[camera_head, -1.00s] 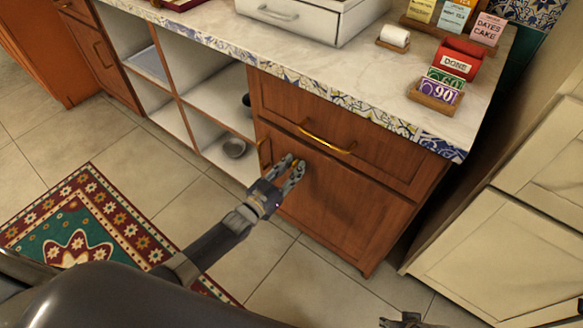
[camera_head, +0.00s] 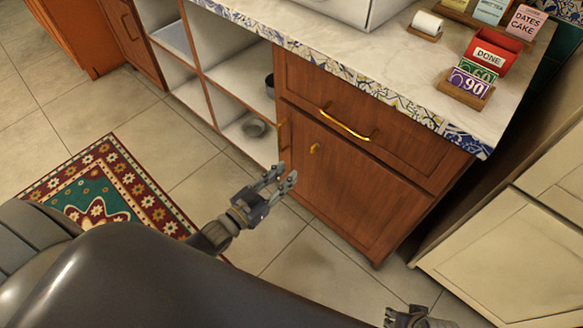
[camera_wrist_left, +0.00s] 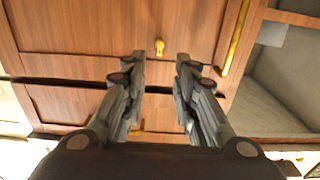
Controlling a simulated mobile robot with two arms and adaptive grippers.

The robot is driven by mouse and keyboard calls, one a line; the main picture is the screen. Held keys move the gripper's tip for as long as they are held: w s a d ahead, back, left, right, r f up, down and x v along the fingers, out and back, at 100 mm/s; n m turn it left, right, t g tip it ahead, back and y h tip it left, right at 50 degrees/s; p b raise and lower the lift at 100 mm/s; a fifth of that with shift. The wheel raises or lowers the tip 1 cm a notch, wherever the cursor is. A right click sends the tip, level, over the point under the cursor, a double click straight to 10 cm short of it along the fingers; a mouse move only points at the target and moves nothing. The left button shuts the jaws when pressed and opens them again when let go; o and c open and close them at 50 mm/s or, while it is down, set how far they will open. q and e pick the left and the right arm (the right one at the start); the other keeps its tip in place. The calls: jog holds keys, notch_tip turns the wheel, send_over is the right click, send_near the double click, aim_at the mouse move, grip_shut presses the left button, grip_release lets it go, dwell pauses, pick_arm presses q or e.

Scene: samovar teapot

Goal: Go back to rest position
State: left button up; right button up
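My left gripper (camera_head: 282,182) is open and empty in front of the lower wooden cabinet door (camera_head: 352,190) in the head view. In the left wrist view its two fingers (camera_wrist_left: 160,75) stand apart, with the door's small brass knob (camera_wrist_left: 159,46) seen beyond them, not touched. The knob also shows in the head view (camera_head: 314,148), up and right of the gripper. The door looks closed. My right gripper (camera_head: 405,316) is only partly in view at the bottom edge of the head view, low over the floor; its finger opening is unclear.
The counter (camera_head: 400,60) holds a red box marked DONE (camera_head: 492,50), number cards (camera_head: 470,82) and a paper roll (camera_head: 427,23). Open shelves with a bowl (camera_head: 254,128) stand left of the door. A rug (camera_head: 105,185) lies on the floor. A cream cabinet (camera_head: 510,240) is at right.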

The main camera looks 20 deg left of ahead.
pick_arm(q)
jog(key=shift+s+a, duration=0.1)
jog(key=shift+s, duration=0.1)
jog(key=shift+f, duration=0.1)
dwell(0.4)
jog(key=s+d+f+n+g+y, duration=0.15)
jog(key=s+f+g+y, duration=0.35)
jog(key=s+f+g, duration=0.7)
jog(key=s+a+f+g+p, duration=0.1)
jog(key=s+f+p, duration=0.1)
jog(key=s+p, duration=0.4)
jog(key=s+a+f+g+p, duration=0.1)
jog(key=s+f+p, duration=0.2)
jog(key=s, duration=0.9)
jog(key=s+a+f+g+y+p, duration=0.1)
jog(key=s+f+g+p, duration=0.1)
jog(key=s+p, duration=0.7)
jog(key=shift+s+a+f+p, duration=0.35)
jog(key=shift+s+f, duration=0.1)
jog(key=shift+f, duration=0.25)
pick_arm(e)
jog(key=s+d+f+g, duration=0.1)
jog(key=s+f, duration=0.3)
jog(key=s, duration=0.6)
jog(key=s+d+f, duration=0.2)
jog(key=s+f, duration=0.2)
jog(key=s, duration=0.5)
jog(key=shift+s+d+g, duration=0.2)
jog(key=shift+s+g, duration=0.2)
